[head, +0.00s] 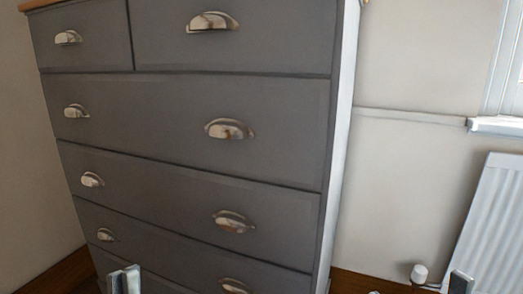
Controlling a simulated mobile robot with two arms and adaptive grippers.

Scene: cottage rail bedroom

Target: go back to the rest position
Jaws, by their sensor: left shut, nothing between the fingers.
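My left gripper (125,280) shows only by its fingertips at the bottom edge of the head view, left of the middle. It is shut and empty, in front of the lower drawers of a grey chest of drawers (180,165). The rest of that arm is below the picture. A small dark and grey tip at the bottom right looks like part of my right gripper (460,283). Too little of it shows to tell its state.
The tall grey chest with metal cup handles fills the left and middle. A white radiator (490,225) with a valve (419,274) stands at the right, below a window sill (496,126). Bare wall (400,190) lies between chest and radiator.

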